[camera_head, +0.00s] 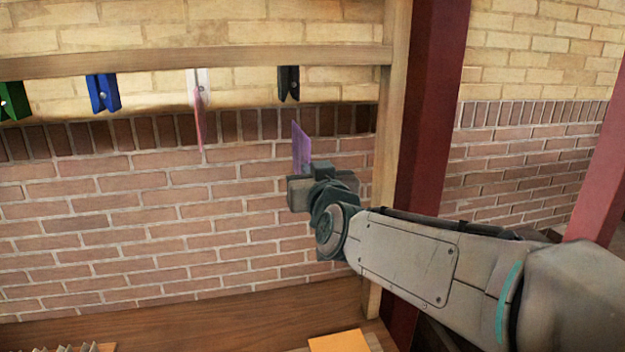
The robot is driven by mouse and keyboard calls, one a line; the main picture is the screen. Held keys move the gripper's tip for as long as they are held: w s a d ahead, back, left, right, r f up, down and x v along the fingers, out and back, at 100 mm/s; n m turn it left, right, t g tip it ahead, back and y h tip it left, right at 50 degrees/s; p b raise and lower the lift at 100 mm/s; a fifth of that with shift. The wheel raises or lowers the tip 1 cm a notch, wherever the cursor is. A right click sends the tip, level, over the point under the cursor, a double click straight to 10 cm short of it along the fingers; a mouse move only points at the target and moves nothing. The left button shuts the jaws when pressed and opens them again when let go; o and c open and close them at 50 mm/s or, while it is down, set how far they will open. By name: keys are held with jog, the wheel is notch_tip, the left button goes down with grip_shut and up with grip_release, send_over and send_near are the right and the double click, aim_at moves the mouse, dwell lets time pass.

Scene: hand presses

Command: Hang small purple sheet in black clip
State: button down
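The small purple sheet (300,147) stands upright above my gripper (318,176), its lower edge at the fingers. My gripper appears shut on it; the fingertips are partly hidden by the gripper's body. The black clip (288,83) hangs from the wooden rail, above and slightly left of the sheet. In the picture a gap of brick wall shows between the clip's lower end and the sheet's top. The depth between them is hard to judge.
A white clip (198,87) holds a thin pink sheet (199,118). A blue clip (103,93) and a green clip (13,101) hang further left on the rail (200,58). A wooden post (393,130) stands right of the black clip. An orange sheet (338,342) lies below.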

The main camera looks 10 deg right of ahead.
aim_at(299, 137)
jog(key=w, duration=0.3)
jog(key=w+b, duration=0.1)
jog(key=w, duration=0.2)
jog(key=w+b, duration=0.1)
jog(key=w, duration=0.2)
jog(key=shift+w+r, duration=0.2)
jog(key=shift+r, duration=0.1)
jog(key=shift+w+r+p, duration=0.4)
jog(key=shift+r+p, duration=0.15)
jog(key=shift+r, duration=0.15)
jog(key=shift+s+r+p, duration=0.15)
jog(key=shift+r+p, duration=0.2)
jog(key=shift+r, duration=0.45)
jog(key=shift+b, duration=0.35)
jog(key=shift+r, duration=0.15)
dwell(0.5)
jog(key=shift+r+p, duration=1.6)
jog(key=shift+r, duration=0.55)
